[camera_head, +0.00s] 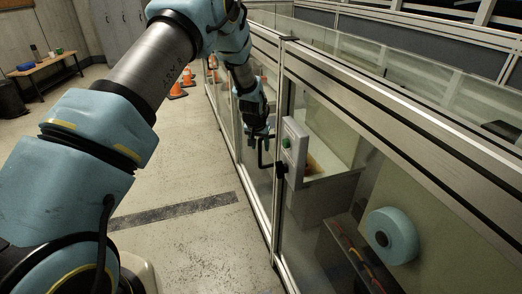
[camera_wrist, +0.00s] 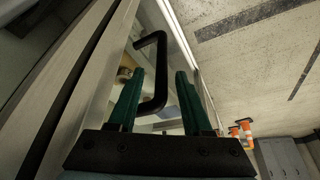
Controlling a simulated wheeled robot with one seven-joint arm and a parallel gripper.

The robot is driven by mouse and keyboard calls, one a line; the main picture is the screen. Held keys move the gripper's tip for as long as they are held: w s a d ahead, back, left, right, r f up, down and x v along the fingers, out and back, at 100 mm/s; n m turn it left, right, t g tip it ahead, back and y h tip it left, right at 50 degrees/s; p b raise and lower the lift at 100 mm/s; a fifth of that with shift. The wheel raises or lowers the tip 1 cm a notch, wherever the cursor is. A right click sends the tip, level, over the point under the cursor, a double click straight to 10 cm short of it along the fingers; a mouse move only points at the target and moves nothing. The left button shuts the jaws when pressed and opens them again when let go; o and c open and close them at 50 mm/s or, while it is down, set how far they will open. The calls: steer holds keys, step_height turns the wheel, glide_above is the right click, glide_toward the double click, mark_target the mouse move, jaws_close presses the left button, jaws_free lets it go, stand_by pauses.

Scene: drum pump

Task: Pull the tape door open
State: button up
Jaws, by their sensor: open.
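The tape door (camera_head: 236,125) is a clear panel in a metal frame, and it looks closed. Its black U-shaped handle (camera_head: 264,160) stands out on the outer side. My gripper (camera_head: 257,136) is at the handle, pointing down along the door front. In the wrist view, my gripper (camera_wrist: 160,73) has its two green fingers apart, and the long bar of the handle (camera_wrist: 161,66) shows between them. The bar looks untouched by either finger. The handle's lower leg passes partly behind the left finger. How deep the bar sits between the fingers is hard to tell.
A grey box with a green button (camera_head: 293,152) is on the frame post right of the handle. A blue tape roll (camera_head: 402,232) is behind the near panel. Orange cones (camera_head: 177,91) and a bench (camera_head: 47,70) stand farther back. The floor left of the door is clear.

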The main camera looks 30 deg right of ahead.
mark_target(261, 151)
steer(key=shift+p+x, duration=0.5)
steer(key=shift+x, duration=2)
steer(key=shift+c, duration=0.2)
jaws_close()
